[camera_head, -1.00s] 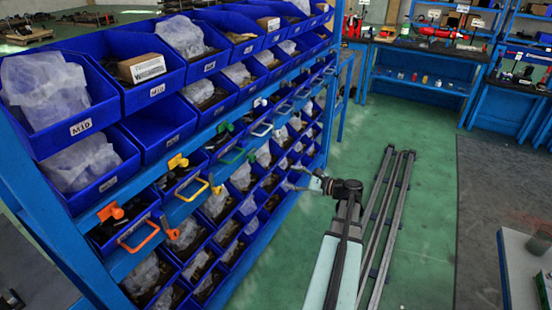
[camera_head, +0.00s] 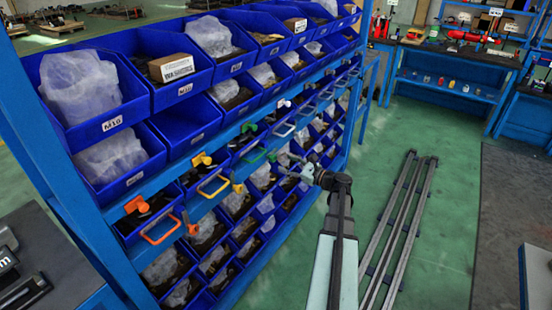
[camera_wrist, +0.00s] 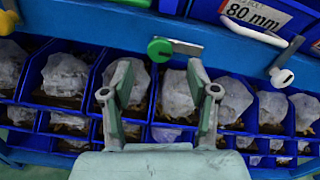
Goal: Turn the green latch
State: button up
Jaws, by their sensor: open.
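In the wrist view the green latch (camera_wrist: 160,49) shows at upper centre, a round green knob with a flat bar pointing right. My gripper (camera_head: 287,168) is beside the rack front, lower and to the right of the latch in the head view. In the wrist view my gripper (camera_wrist: 160,80) has its two fingers apart with nothing between them. The latch appears just beyond the fingertips, not touching them.
Orange (camera_head: 137,205), yellow (camera_head: 202,160) and white (camera_head: 284,103) latches line the same rail. In the wrist view the white latch (camera_wrist: 281,77) is right of the green one. Blue bins with bagged parts fill the rack.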

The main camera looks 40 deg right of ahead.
aim_at(275, 159)
jog(key=x, duration=0.5)
jog(key=shift+w+a+p, duration=0.15)
jog(key=shift+w+p, duration=0.2)
jog(key=shift+p, duration=0.05)
grip_shut()
